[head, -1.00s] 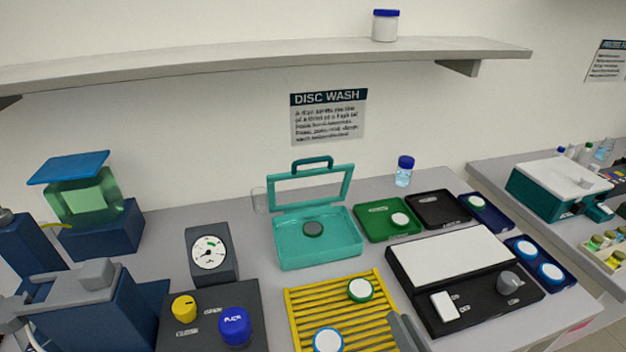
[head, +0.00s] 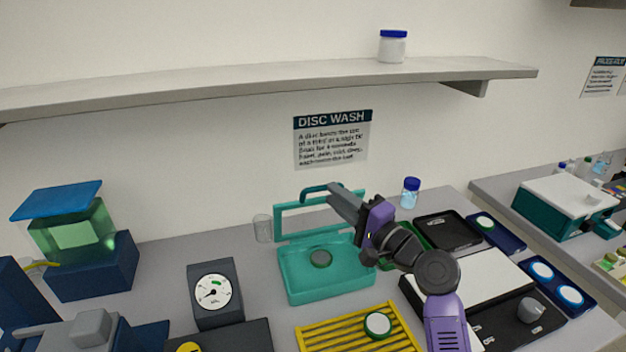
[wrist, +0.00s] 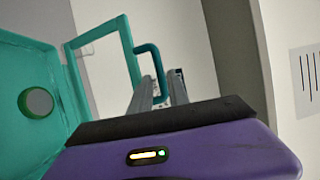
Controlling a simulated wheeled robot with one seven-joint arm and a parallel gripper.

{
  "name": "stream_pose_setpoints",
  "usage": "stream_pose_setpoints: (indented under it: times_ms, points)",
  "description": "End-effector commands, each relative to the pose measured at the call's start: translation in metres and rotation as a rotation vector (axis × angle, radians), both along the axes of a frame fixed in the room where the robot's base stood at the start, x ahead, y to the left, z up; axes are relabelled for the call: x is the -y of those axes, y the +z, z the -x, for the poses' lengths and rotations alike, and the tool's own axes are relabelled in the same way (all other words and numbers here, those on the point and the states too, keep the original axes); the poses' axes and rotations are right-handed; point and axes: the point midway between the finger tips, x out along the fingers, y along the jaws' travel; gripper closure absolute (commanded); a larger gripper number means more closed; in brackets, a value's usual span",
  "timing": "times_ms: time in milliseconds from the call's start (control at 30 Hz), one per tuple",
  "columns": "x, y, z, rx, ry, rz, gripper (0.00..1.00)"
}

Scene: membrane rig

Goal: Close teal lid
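The teal lid (head: 279,222) is an open frame with a teal handle (head: 315,190) on its top edge. It stands raised at the back of the teal tray (head: 298,289). A grey-green disc (head: 320,258) lies in the tray. My gripper (head: 334,190) is at the lid's upper right, by the right end of the handle. In the wrist view, my two grey fingers (wrist: 160,88) are apart, and part of the handle (wrist: 150,52) shows between them. Whether they touch it cannot be told. The lid frame (wrist: 128,48) and the disc (wrist: 38,102) also show there.
A clear cup (head: 262,228) stands left of the lid. A blue-capped bottle (head: 411,194) stands to the right. A yellow rack (head: 312,338) is in front of the tray, and a gauge (head: 213,291) is to its left. A shelf (head: 250,84) runs above.

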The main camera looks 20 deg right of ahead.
Motion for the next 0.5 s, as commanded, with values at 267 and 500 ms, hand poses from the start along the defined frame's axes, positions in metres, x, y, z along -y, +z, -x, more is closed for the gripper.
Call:
stream_pose_setpoints:
  times_ms: [267, 500]
  points:
    - [-0.016, 0.007, -0.038, 0.0, 0.001, 0.0, 0.78]
    - [-0.027, 0.008, -0.062, 0.0, 0.0, 0.002, 0.78]
